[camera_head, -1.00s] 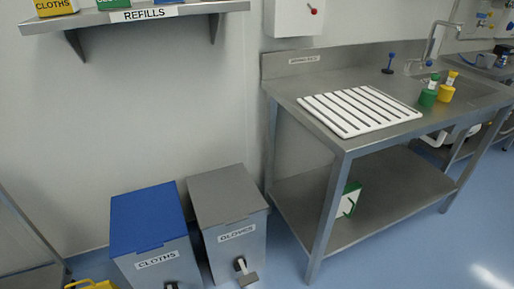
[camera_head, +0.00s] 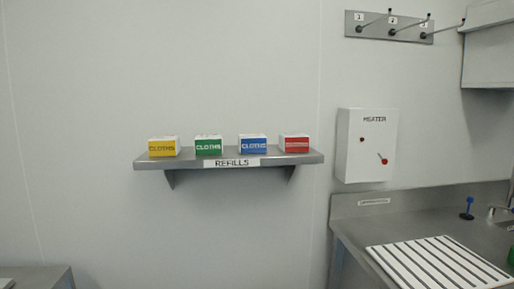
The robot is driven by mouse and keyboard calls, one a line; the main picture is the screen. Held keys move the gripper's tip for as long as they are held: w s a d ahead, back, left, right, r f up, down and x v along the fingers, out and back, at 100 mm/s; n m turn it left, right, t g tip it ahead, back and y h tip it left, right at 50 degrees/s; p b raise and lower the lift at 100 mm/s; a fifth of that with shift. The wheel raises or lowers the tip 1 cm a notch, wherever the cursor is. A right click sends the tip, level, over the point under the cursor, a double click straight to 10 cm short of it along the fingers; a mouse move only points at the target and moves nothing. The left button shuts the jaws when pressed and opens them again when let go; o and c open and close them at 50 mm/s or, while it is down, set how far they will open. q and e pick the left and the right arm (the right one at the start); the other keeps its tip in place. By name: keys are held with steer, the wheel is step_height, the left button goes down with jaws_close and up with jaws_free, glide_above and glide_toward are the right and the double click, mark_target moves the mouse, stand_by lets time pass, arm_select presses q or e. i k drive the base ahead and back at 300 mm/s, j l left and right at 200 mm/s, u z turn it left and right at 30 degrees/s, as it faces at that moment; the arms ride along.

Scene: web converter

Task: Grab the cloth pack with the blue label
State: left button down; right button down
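The cloth pack with the blue label (camera_head: 253,145) sits on the steel wall shelf marked REFILLS (camera_head: 308,158). It is a small white box with a blue front reading CLOTHS. It stands third from the left in a row, between the green-labelled pack (camera_head: 208,146) and the red-labelled pack (camera_head: 295,144). The yellow-labelled pack (camera_head: 163,147) is at the left end. Small gaps separate the packs. Neither of my grippers is in view.
A white heater box (camera_head: 366,145) hangs on the wall right of the shelf. A steel sink bench (camera_head: 350,238) with a white slatted board (camera_head: 440,266) stands at lower right. A hook rail (camera_head: 390,27) is at upper right. The wall around the shelf is bare.

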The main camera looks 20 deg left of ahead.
mark_target(247, 143)
steer(key=i+l, duration=0.75)
steer(key=i+u, duration=0.05)
steer(key=i, duration=0.05)
